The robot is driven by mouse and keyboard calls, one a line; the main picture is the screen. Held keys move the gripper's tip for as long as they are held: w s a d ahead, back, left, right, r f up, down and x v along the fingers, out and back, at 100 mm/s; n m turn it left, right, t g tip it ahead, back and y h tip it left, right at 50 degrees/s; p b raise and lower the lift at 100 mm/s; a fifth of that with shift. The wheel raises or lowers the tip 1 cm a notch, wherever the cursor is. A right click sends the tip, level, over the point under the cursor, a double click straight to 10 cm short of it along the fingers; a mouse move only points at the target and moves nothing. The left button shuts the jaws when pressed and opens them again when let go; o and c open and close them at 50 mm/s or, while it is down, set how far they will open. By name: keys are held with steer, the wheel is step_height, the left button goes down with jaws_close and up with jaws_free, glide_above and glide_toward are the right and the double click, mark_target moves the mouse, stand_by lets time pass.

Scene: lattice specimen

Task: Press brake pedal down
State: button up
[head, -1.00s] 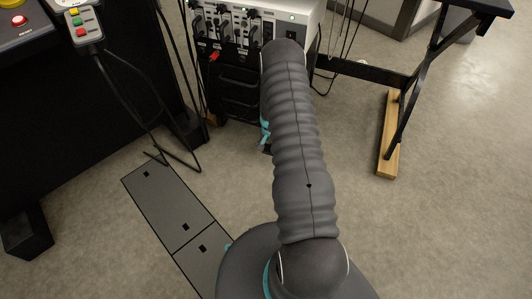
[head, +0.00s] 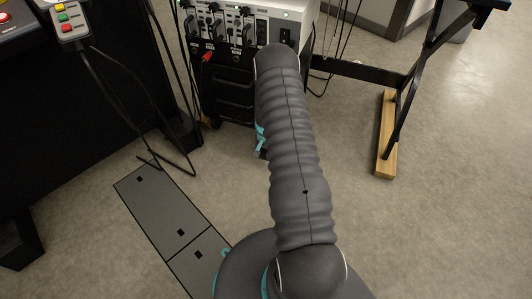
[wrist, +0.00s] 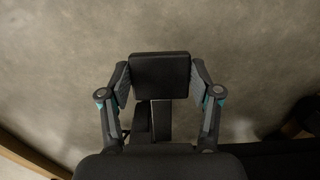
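In the wrist view a black rectangular pad (wrist: 160,75) on a dark stem (wrist: 161,122) looks like the brake pedal. My gripper (wrist: 160,82) is open, with one finger on each side of the pad. The fingertips are close to the pad's side edges; I cannot tell whether they touch it. A second, smaller dark piece (wrist: 141,123) shows left of the stem. In the head view my arm hides the pedal and most of my gripper; only a teal and dark part shows left of the arm.
A grey box with switches (head: 243,22) stands on a black drawer unit (head: 228,95) beyond my arm. A black frame with a wooden foot (head: 387,135) is at right. Grey floor plates (head: 160,208) and hanging cables (head: 125,115) are at left.

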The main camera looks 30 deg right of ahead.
steer(key=o, duration=0.4)
steer(key=shift+s+a+f, duration=0.15)
steer(key=shift+a+f, duration=0.1)
steer(key=shift+a, duration=0.2)
steer(key=shift+d+r, duration=0.2)
steer(key=shift+d, duration=0.2)
steer(key=shift+r, duration=0.2)
step_height(320, 180, up, 11)
steer(key=shift+r, duration=0.2)
